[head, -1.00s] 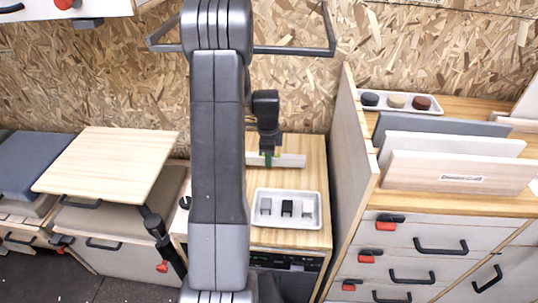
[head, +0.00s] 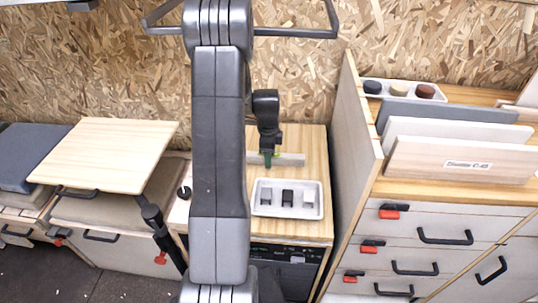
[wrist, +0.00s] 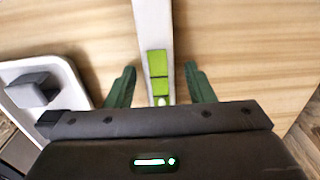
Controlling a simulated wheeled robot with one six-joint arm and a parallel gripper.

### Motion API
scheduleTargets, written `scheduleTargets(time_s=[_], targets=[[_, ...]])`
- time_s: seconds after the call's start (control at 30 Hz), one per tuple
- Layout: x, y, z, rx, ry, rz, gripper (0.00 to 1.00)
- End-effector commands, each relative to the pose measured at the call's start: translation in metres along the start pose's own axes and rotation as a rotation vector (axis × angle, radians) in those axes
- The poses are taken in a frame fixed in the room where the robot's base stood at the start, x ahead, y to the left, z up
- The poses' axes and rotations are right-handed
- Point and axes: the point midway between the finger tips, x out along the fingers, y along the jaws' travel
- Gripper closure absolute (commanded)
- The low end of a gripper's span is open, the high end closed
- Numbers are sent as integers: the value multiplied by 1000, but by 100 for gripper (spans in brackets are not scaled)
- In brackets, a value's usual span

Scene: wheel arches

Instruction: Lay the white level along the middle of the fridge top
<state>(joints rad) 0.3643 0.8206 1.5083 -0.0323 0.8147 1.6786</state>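The white level (head: 291,159) lies left to right on the pale wooden fridge top (head: 316,228), behind a white tray. Its left part is hidden by my arm in the head view. In the wrist view, the level (wrist: 152,25) runs up the picture, with a lime-green block (wrist: 158,72) on it. My gripper (wrist: 161,80) is over the level, its dark green fingers on either side. A gap shows between each finger and the level, so the gripper is open. The gripper also shows in the head view (head: 270,160).
The white tray (head: 258,211) holds several small blocks at the front of the top. A tall wooden side panel (head: 352,125) stands to the right, with drawers beyond it. A chipboard wall (head: 300,80) is behind. Bare wood shows around the level.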

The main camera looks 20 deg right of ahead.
Motion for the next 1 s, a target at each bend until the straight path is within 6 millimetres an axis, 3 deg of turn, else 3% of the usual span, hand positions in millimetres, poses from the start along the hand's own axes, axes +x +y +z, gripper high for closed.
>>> scheduleTargets(time_s=[0.37,0.8,1.0], targets=[[-6,0,0,0,0,-1,49],[-90,0,0,0,0,-3,49],[-115,0,0,0,0,-1,49]])
